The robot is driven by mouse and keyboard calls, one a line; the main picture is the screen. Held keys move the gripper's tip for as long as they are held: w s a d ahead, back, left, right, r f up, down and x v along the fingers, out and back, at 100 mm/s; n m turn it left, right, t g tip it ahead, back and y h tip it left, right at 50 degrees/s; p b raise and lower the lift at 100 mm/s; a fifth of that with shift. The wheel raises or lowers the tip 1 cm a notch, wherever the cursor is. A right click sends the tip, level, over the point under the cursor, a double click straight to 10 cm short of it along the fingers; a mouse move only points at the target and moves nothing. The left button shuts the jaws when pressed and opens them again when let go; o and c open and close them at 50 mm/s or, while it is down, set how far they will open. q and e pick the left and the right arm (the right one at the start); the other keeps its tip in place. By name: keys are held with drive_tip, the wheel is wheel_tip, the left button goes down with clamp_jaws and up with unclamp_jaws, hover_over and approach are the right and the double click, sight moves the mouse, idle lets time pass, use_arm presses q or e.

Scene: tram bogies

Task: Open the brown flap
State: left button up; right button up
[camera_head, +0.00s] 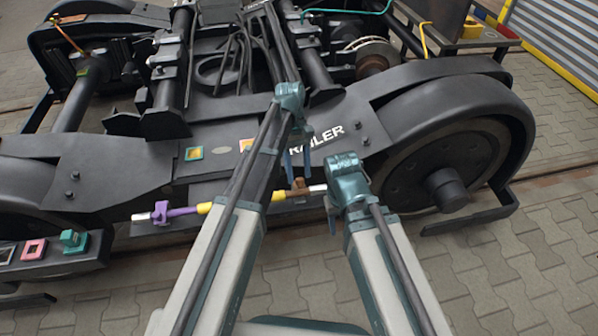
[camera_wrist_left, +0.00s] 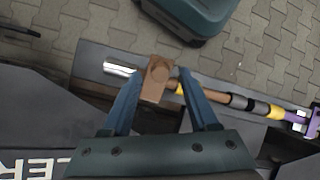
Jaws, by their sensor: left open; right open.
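The brown flap (camera_head: 299,186) is a small block on a thin rod (camera_head: 222,201) along the near side of the dark bogie frame. In the left wrist view the flap (camera_wrist_left: 157,80) lies between the two blue fingers of my left gripper (camera_wrist_left: 162,82), near their tips. My left gripper (camera_head: 298,160) is open, pointing down just above the flap in the head view. I cannot tell whether a finger touches it. My right gripper (camera_head: 334,205) is open, to the right of the flap and apart from it; its fingers are partly hidden.
The rod has yellow and grey sections and a purple clamp (camera_head: 160,212) at the left. A ledge (camera_head: 60,258) at lower left bears a pink square piece (camera_head: 34,249) and a teal piece (camera_head: 73,240). A large wheel (camera_head: 447,165) stands at the right. Paving at lower right is clear.

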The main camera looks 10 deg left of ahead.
use_arm(q)
drive_tip(key=p+v, duration=1.1)
drive_tip(key=v, duration=0.2)
